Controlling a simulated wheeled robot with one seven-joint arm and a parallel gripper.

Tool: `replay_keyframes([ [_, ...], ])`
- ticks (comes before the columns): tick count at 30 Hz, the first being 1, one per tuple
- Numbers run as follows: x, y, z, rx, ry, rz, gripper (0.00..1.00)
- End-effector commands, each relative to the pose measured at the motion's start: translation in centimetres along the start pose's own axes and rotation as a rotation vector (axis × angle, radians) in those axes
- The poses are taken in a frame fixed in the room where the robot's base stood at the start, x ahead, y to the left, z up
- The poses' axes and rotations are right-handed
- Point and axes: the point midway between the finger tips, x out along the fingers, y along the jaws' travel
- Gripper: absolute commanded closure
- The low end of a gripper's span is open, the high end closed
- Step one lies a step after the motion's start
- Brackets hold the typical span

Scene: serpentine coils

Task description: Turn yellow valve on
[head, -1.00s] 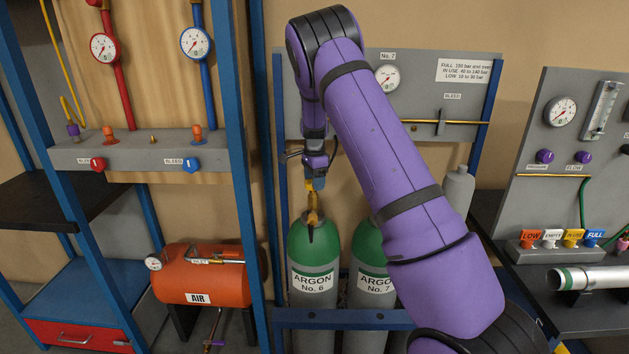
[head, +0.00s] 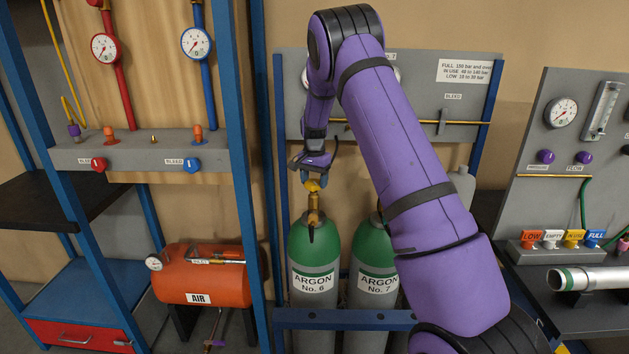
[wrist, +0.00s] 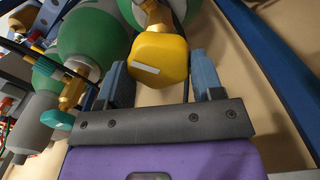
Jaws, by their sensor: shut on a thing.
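The yellow valve (head: 313,185) is a knob on top of the brass fitting (head: 314,206) of the green-topped Argon No. 6 cylinder (head: 313,248). In the wrist view the yellow knob (wrist: 158,58) is large, with a white stripe mark on its face. My gripper (head: 312,181) is at the knob from above, and its blue fingers (wrist: 163,75) stand on either side of it. The gripper is shut on the knob. The far sides of the knob and the exact contact are hidden.
The Argon No. 7 cylinder (head: 375,250) stands close on the right, its top partly hidden by my arm. A blue rack post (head: 243,170) rises to the left. A grey gauge panel (head: 440,95) is behind. An orange air tank (head: 205,273) sits lower left.

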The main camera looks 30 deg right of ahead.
Motion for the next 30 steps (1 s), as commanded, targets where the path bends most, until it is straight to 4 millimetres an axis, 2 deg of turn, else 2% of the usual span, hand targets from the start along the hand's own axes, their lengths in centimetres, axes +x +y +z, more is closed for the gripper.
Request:
replay_keyframes([
  [18,-0.09,-0.05,-0.07,-0.047,0.002,-0.001,0.63],
  [19,-0.09,-0.05,-0.07,-0.047,0.002,-0.001,0.35],
  [21,-0.09,-0.05,-0.06,-0.047,0.002,-0.001,0.19],
  [22,-0.08,-0.05,-0.05,-0.047,0.002,-0.001,0.14],
  [30,-0.1,-0.04,-0.03,-0.046,0.001,-0.001,0.14],
])
